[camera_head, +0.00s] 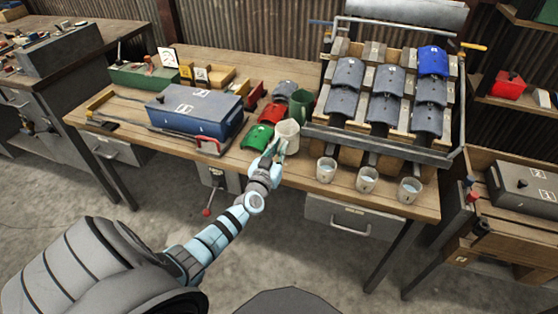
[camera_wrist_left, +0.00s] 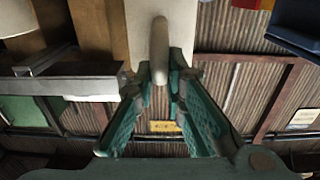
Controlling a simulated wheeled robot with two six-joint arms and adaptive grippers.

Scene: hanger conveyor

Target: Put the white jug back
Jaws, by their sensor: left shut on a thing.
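The white jug (camera_head: 288,134) is near the front of the wooden workbench, left of the rack, and looks upright. My left gripper (camera_head: 273,152) reaches it from the front and is shut on its handle. In the left wrist view the pale handle (camera_wrist_left: 159,50) lies between the two green fingers (camera_wrist_left: 160,85), with the white jug body (camera_wrist_left: 138,30) behind it. I cannot tell whether the jug's base touches the bench. My right gripper is not in view.
A green jug (camera_head: 301,104) stands just behind the white one. Red and green curved pieces (camera_head: 257,137) and a blue toolbox (camera_head: 196,112) are to the left. A rack (camera_head: 385,145) with grey and blue pieces is to the right. Three cups (camera_head: 367,181) line the front edge.

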